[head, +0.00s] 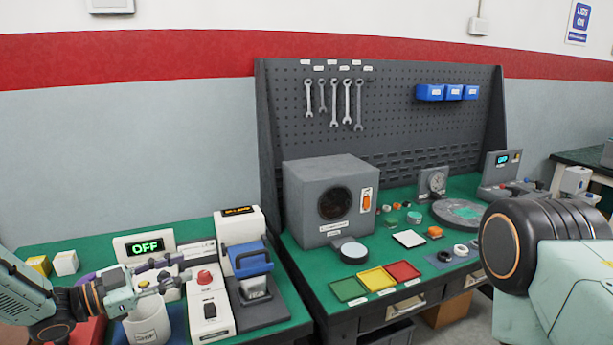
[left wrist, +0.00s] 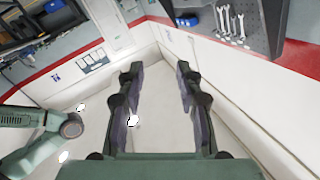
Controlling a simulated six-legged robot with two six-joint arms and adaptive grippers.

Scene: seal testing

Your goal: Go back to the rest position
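My left gripper (head: 176,272) is at the lower left in the head view, over the left green-topped bench, near the white box with the green OFF display (head: 146,246). In the left wrist view its two dark fingers (left wrist: 158,85) stand wide apart with nothing between them. My right arm's large dark joint and pale green link fill the right edge of the head view. My right gripper is not visible in either view.
A white mug (head: 148,322) and a white unit with a red button (head: 209,310) stand below my left gripper. A blue-handled press (head: 248,258) is to the right. The right bench holds a grey box (head: 318,217) and green, yellow and red trays (head: 377,280).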

